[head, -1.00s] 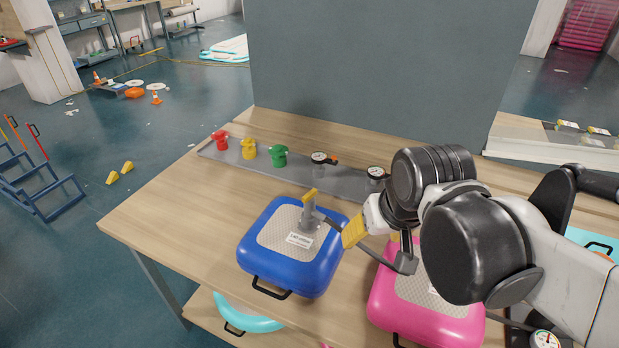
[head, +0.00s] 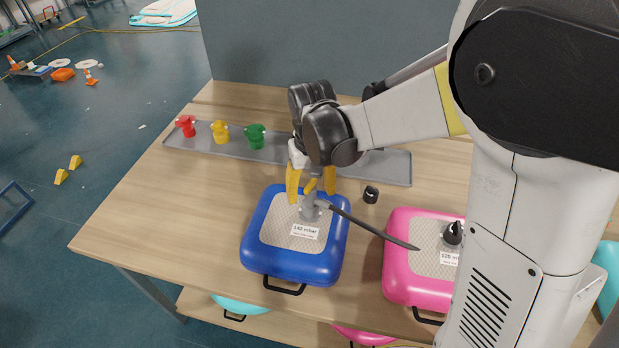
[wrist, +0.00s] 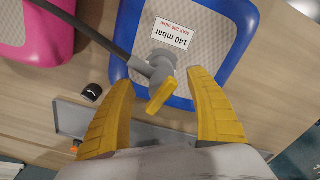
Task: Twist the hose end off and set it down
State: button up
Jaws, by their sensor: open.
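The blue cushion (head: 262,262) lies on the table, with a grey hose end (head: 311,211) standing on its top. A black hose (head: 365,228) runs from it toward the pink cushion (head: 410,285). In the wrist view, the hose end (wrist: 160,68) carries a yellow lever (wrist: 161,95), and the black hose (wrist: 90,32) leaves to the upper left. My gripper (head: 312,190) is open above the blue cushion. In the wrist view, the fingers of my gripper (wrist: 160,80) stand on both sides of the lever, with gaps showing. The fingers partly hide the hose end's top in the head view.
A grey tray (head: 185,143) behind holds red (head: 186,126), yellow (head: 220,132) and green (head: 256,137) fittings. A small black cap (head: 371,194) lies right of the blue cushion. The wooden table (head: 170,205) is clear to the left. A grey panel stands behind.

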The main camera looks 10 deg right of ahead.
aim_at(310, 207)
notch_tip(310, 207, down, 6)
jog(key=shift+b, duration=0.75)
jog(key=c, duration=1.3)
jog(key=shift+o, duration=0.2)
jog(key=shift+m, duration=0.4)
jog(key=m, duration=0.4)
jog(key=shift+b, duration=0.35)
jog(key=shift+m, duration=0.3)
jog(key=shift+a+m, duration=0.1)
jog(key=shift+m, duration=1)
jog(key=shift+m+b, duration=0.35)
jog(key=shift+m, duration=1.05)
